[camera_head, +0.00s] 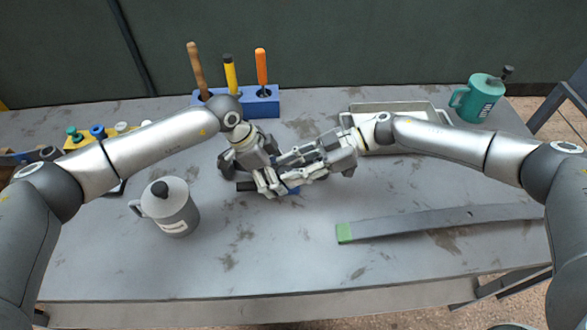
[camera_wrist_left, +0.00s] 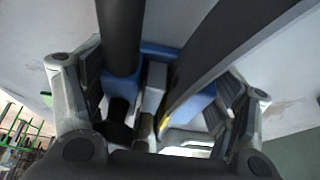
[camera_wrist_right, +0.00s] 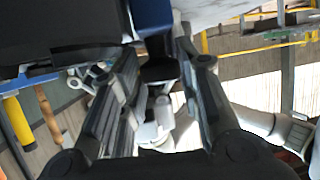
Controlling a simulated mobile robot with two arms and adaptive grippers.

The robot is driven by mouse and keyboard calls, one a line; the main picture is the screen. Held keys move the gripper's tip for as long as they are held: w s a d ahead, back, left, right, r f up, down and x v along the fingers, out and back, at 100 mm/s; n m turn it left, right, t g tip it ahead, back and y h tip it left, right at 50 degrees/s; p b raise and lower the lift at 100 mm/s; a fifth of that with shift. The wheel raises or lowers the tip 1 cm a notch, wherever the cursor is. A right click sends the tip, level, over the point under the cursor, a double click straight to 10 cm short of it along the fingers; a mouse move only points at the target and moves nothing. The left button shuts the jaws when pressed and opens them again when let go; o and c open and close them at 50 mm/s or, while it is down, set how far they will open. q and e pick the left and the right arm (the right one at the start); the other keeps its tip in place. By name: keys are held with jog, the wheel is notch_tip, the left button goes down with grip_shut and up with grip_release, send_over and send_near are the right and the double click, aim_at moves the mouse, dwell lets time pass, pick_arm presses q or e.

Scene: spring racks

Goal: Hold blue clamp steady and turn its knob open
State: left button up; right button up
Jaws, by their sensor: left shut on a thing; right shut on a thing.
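The blue clamp (camera_head: 292,190) is low over the middle of the table, mostly hidden by my grippers in the head view. Its blue body (camera_wrist_left: 200,102) shows between the fingers in the left wrist view, with long dark bars beside it. My left gripper (camera_head: 266,184) is shut on the clamp body. My right gripper (camera_head: 284,168) comes in from the right and is shut on the clamp's dark knob (camera_wrist_right: 160,70), just by the blue part (camera_wrist_right: 151,18) in the right wrist view. The knob's turned position is hidden.
A grey canister (camera_head: 172,212) stands at front left. A blue block (camera_head: 262,105) holds upright tools behind the grippers. A metal tray (camera_head: 390,105) and a green can (camera_head: 480,98) are at back right. A green-tipped grey strip (camera_head: 440,221) lies front right. The front middle is clear.

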jog(key=n+g, duration=0.1)
jog(key=n+g+h, duration=0.1)
jog(key=n+g, duration=0.1)
jog(key=w+n+g+h, duration=0.1)
jog(key=g, duration=0.1)
jog(key=shift+a+n, duration=0.25)
jog(key=shift+n, duration=0.45)
jog(key=shift+w+a+n+g+h, duration=0.1)
jog(key=shift+w+n+g+h, duration=0.3)
jog(key=shift+n+g+h, duration=0.25)
jog(key=shift+s+r+n+g+h, duration=0.1)
jog(key=shift+s+n+g+h, duration=0.15)
jog(key=shift+g+h, duration=0.15)
jog(key=o, duration=0.8)
jog(key=shift+s, duration=0.1)
jog(key=shift+c, duration=0.2)
